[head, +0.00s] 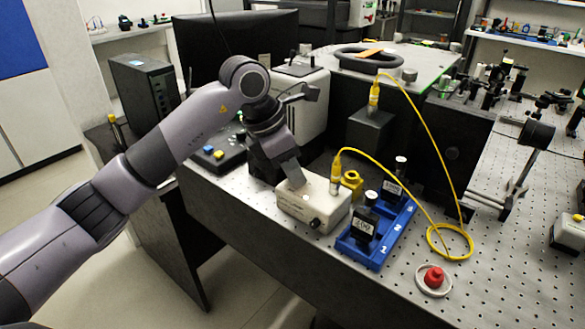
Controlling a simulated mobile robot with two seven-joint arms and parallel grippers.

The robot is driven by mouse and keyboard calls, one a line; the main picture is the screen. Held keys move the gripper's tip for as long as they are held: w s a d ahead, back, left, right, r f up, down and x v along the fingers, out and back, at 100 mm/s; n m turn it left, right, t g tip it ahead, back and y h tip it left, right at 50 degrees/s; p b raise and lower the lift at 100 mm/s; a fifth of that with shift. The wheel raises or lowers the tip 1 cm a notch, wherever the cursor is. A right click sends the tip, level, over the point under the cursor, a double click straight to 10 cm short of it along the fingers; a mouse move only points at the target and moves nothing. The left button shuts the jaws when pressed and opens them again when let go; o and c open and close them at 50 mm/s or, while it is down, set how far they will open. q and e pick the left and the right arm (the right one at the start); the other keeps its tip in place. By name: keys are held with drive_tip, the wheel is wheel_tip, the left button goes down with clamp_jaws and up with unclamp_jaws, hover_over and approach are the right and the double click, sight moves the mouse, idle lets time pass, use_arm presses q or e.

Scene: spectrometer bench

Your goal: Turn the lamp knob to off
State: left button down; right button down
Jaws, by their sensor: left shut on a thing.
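The white lamp box (328,210) sits at the left front edge of the perforated bench, with a yellow cable plugged in at its right end. My left gripper (298,188) points down at the left part of the box's top. Its jaws are shut on what appears to be the lamp knob, which the fingers mostly hide, so its setting cannot be read. A small pale round spot shows on the top beside the fingertips. A small dark round part (314,223) on the box's front face is clear of the gripper. My right gripper is not in view.
A blue rack (364,253) with black-labelled holders stands right of the box, beside a yellow fitting (352,180). The yellow cable (432,150) loops across the bench. A red button (434,277) is near the front.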

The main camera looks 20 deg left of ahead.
use_arm(q)
drive_tip(key=n, duration=0.2)
drive_tip(key=n+t+y+b, duration=0.1)
drive_tip(key=n, duration=0.1)
drive_tip(key=shift+s+d, duration=0.15)
drive_tip(key=n+y+b, duration=0.1)
drive_tip(key=n, duration=0.2)
drive_tip(key=shift+d+t, duration=0.15)
drive_tip(key=shift+t, duration=0.25)
drive_tip(key=shift+d+r+n+y+b, duration=0.1)
drive_tip(key=shift+n+y+b, duration=0.55)
drive_tip(key=shift+n, duration=0.65)
drive_tip(key=c, duration=1)
unclamp_jaws()
drive_tip(key=shift+s, duration=0.1)
